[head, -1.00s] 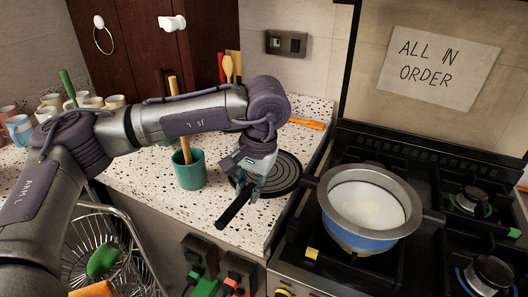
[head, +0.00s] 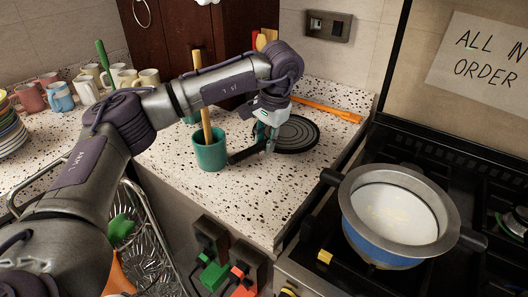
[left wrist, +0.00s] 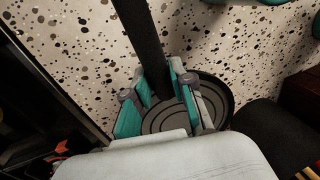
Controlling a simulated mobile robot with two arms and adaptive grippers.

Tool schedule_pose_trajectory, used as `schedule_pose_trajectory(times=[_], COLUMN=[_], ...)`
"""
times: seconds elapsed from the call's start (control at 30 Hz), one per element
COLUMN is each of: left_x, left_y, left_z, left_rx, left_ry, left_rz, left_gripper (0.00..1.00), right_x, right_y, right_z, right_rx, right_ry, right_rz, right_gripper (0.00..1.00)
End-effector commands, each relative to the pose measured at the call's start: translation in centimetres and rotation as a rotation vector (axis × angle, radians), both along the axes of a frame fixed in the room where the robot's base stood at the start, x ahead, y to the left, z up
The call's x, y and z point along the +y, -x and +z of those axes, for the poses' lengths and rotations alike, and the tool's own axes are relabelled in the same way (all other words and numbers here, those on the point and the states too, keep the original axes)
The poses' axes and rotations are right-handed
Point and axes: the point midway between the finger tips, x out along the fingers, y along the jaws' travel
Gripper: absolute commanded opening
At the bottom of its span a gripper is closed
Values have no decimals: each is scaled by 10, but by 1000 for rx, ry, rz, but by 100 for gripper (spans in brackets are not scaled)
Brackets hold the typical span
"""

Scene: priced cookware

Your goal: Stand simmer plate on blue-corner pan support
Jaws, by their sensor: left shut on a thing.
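The simmer plate (head: 301,133) is a black ringed disc with a long dark handle, over the speckled counter beside the stove. My left gripper (head: 267,147) is shut on the handle near the disc. In the left wrist view, the handle (left wrist: 140,35) runs between the fingers (left wrist: 160,85) and part of the disc (left wrist: 216,97) shows beyond them. I cannot tell whether the plate touches the counter. No blue-cornered pan support shows clearly in the head view now. My right gripper is not in view.
A blue pan with a grey rim (head: 352,205) stands on the front-left burner, where a yellow corner (head: 325,257) shows. A teal pot (head: 210,153) with a wooden rod stands left of the plate. Mugs (head: 60,96) and a wire rack (head: 150,250) are at left.

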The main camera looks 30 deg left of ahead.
Motion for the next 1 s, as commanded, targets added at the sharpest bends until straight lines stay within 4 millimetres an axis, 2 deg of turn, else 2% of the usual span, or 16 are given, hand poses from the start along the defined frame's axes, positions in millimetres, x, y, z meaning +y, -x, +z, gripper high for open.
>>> schedule_pose_trajectory(times=[0.17, 0.4, 0.77, 0.8, 0.93, 1.0], left_x=[6, 6, 5, 5, 5, 5], left_y=[-1, -1, -1, -1, -1, -1], left_z=[-8, -40, -46, -47, -46, -46], left_rx=[0, 1, -2, -1, -1, -1], left_ry=[-1, -1, -1, -1, -1, -1], left_rz=[1, 1, 2, 2, 2, 2], left_gripper=[0, 0, 0, 25, 47, 49], right_x=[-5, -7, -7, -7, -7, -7], right_y=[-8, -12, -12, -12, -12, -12], right_z=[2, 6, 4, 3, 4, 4], right_rx=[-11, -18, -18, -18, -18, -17], right_ry=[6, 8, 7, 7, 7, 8], right_rz=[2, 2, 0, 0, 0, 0], right_gripper=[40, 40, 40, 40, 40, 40])
